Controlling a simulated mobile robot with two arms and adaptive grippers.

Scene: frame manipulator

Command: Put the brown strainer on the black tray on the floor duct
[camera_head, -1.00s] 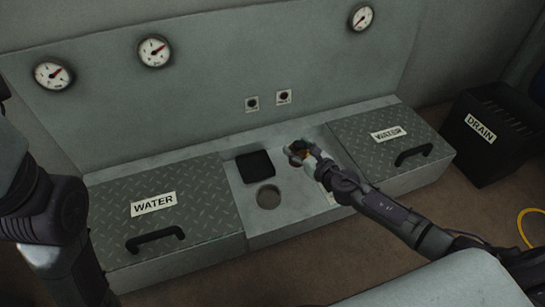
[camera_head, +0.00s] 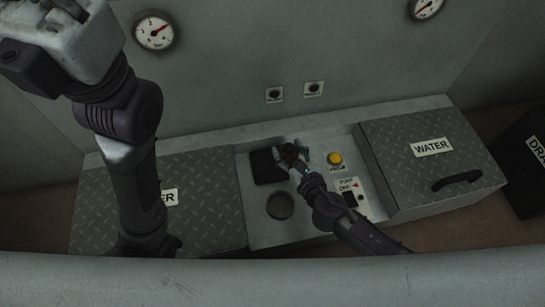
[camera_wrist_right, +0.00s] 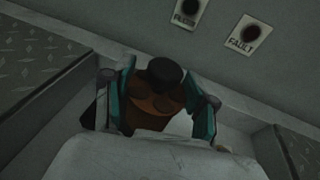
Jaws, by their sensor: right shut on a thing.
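The brown strainer (camera_wrist_right: 152,104), with a black knob on top, sits between the teal-edged fingers of my right gripper (camera_wrist_right: 158,90) in the wrist view. In the head view my right gripper (camera_head: 292,160) is shut on the strainer (camera_head: 290,149), at the right edge of the black tray (camera_head: 266,168). The tray is a dark square on the recessed floor duct (camera_head: 262,232). The strainer's underside is hidden, and I cannot tell its height above the duct.
A round hole (camera_head: 280,205) lies just in front of the tray. A yellow button (camera_head: 335,158) and a pump switch (camera_head: 350,199) are to the right. Raised water lids stand on both sides, the right one (camera_head: 420,165) with a handle. The back wall carries gauges (camera_head: 155,31).

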